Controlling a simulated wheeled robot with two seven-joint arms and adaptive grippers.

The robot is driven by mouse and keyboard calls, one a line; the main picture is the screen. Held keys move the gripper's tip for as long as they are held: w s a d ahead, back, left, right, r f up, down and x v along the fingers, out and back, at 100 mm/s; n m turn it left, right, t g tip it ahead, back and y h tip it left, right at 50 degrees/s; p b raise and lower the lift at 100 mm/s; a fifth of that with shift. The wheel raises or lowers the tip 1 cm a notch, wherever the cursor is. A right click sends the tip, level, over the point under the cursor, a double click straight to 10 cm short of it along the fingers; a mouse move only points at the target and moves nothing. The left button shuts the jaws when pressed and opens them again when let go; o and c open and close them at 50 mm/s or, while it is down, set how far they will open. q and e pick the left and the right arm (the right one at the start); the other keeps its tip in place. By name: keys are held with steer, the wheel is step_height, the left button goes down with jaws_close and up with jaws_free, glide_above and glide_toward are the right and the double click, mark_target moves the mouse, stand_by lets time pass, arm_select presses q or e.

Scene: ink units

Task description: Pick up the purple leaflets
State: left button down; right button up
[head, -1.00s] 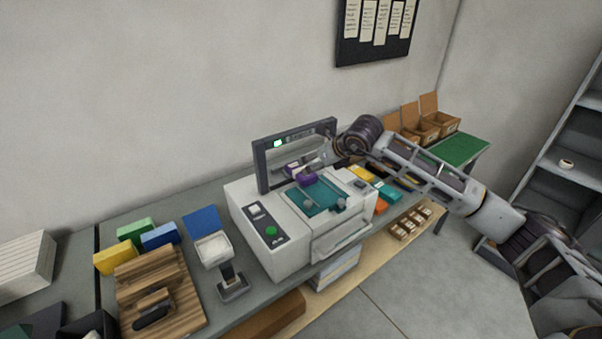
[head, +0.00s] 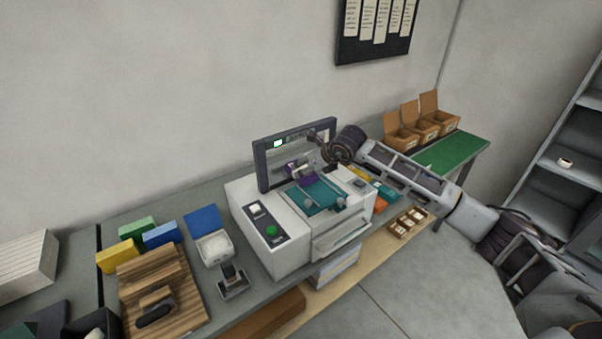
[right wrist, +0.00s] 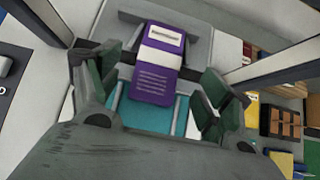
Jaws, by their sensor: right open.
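The purple leaflets (right wrist: 154,64) lie as a flat stack with a white band around it, on the machine's teal bed (right wrist: 140,112). In the head view the purple leaflets (head: 293,169) show at the machine's upright frame, partly hidden by my gripper. My right gripper (right wrist: 157,92) is open, with one green-padded finger on each side of the stack and clear gaps between. In the head view my right gripper (head: 304,172) is over the machine bed. My left gripper is not in view.
The white machine (head: 270,233) has a dark upright frame (head: 260,165) close around my right gripper. Coloured stacks (head: 383,190) lie right of it. A card reader-like stand (head: 233,280) and wooden board (head: 185,300) stand left. Open cardboard boxes (head: 403,143) stand at the back right.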

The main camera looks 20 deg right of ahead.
mark_target(301, 168)
steer(key=shift+w+f, duration=0.1)
steer(key=shift+p+x, duration=0.7)
steer(key=shift+x, duration=1.75)
steer(key=c, duration=1.3)
steer(key=shift+o, duration=0.2)
